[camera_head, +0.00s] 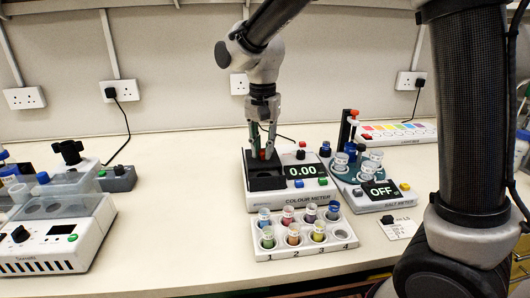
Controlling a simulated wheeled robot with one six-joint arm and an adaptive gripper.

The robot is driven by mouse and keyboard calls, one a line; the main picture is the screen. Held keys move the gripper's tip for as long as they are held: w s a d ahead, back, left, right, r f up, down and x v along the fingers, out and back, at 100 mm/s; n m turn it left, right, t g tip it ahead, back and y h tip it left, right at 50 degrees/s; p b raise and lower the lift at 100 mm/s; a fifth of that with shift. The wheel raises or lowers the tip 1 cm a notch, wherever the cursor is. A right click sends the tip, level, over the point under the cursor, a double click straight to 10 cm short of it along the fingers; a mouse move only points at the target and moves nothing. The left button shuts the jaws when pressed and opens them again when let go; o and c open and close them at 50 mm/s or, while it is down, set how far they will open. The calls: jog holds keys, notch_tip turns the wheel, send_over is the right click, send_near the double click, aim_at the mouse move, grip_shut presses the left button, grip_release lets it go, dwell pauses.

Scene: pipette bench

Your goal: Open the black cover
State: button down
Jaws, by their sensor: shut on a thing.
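The colour meter (292,199) is a white box on the bench, with its display reading 0.00. The black cover (266,184) is the dark block on the left of its top. My gripper (264,153) points straight down over the cover, its greenish fingers shut on a small red knob (262,155) at the cover. The fingers partly hide the knob and the cover's back part. I cannot tell clearly whether the cover is lifted at all.
A white rack (338,246) of several coloured vials stands just in front of the meter. The salt meter (378,198), reading OFF, is close on the right. A white device (48,246) stands at the left. The bench between it and the colour meter is mostly clear.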

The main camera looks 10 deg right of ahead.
jog(key=w, duration=0.7)
jog(key=shift+w, duration=0.3)
jog(key=c, duration=1.3)
grip_release()
jog(key=shift+o, duration=0.2)
jog(key=shift+r, duration=0.15)
notch_tip(320, 180, up, 12)
